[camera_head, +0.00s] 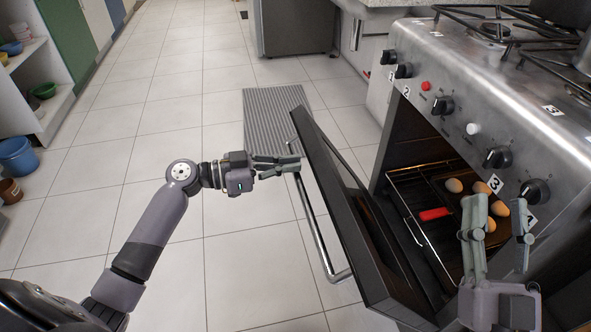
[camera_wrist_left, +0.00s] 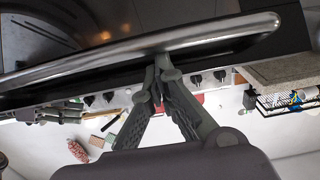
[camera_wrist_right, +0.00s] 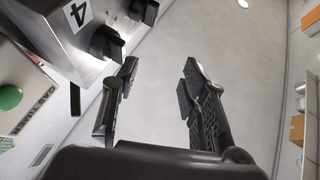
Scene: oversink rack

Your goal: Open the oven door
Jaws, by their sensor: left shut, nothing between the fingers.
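The oven (camera_head: 470,95) has a steel knob panel. Its dark door (camera_head: 335,190) hangs partly open, tilted out toward the left. A long metal handle (camera_head: 313,222) runs along the door's outer side and crosses the left wrist view (camera_wrist_left: 130,55). My left gripper (camera_head: 298,163) is shut and empty at the upper part of the handle. In the left wrist view its fingertips (camera_wrist_left: 163,68) meet just at the bar; I cannot tell whether they touch it. My right gripper (camera_head: 498,205) is open and empty in front of the knob panel, its fingers apart in the right wrist view (camera_wrist_right: 160,78).
Inside the oven, several eggs (camera_head: 453,185) and a red-handled item (camera_head: 434,214) lie on a rack. A striped mat (camera_head: 270,105) lies beyond the door. Blue bucket (camera_head: 17,156) and shelves (camera_head: 35,65) stand far left. The tiled floor (camera_head: 250,275) left of the door is clear.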

